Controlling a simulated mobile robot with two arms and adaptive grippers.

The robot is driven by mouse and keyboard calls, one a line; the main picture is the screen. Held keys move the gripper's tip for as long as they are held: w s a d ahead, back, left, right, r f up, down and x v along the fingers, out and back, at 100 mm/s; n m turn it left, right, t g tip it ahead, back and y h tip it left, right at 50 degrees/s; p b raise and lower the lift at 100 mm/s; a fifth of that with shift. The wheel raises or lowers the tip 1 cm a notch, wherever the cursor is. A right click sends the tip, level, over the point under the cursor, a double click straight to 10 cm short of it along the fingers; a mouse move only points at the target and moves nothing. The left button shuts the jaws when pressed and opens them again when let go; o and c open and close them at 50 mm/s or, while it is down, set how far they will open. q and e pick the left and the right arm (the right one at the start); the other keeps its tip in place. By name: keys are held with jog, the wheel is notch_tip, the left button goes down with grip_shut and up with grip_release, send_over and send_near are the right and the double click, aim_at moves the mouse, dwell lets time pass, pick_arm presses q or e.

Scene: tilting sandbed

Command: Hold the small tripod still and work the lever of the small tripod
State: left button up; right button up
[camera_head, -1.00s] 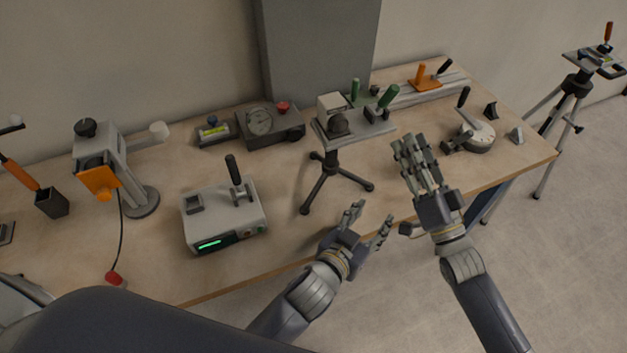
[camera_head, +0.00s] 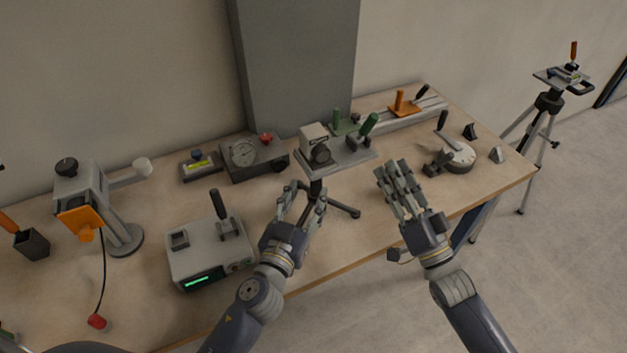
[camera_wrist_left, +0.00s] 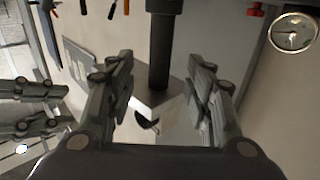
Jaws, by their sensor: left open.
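The small tripod (camera_head: 316,186) stands on the table with dark spread legs, a short dark column and a grey top plate (camera_head: 350,160). My left gripper (camera_head: 303,196) is open just in front of the column, below the plate. In the left wrist view the dark column (camera_wrist_left: 162,50) shows between and beyond my open left fingers (camera_wrist_left: 168,75), with no clear contact. My right gripper (camera_head: 394,170) is right of the tripod, fingers extended; its opening is unclear.
A grey box with a black lever (camera_head: 210,250) stands left of my left gripper. A gauge box (camera_head: 255,155) is behind it. A round dial device (camera_head: 457,155) and an orange-handled slide (camera_head: 403,105) are at the right. Bare table lies in front of the tripod.

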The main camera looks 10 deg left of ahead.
pick_arm(q)
jog(key=w, duration=0.4)
jog(key=w+d, duration=0.1)
jog(key=w, duration=0.2)
grip_shut()
pick_arm(e)
jog(key=shift+n, duration=0.3)
grip_shut()
jog(key=s+d+f+n+g+y, duration=0.1)
jog(key=d+n, duration=0.1)
jog(key=n, duration=1.2)
jog(key=s+d+f+n+g+y, duration=0.1)
jog(key=s+d+n+g+y, duration=0.1)
jog(key=n, duration=1.2)
jog(key=shift+d+f+g, duration=0.25)
jog(key=shift+d+g, duration=0.05)
jog(key=shift+d, duration=0.2)
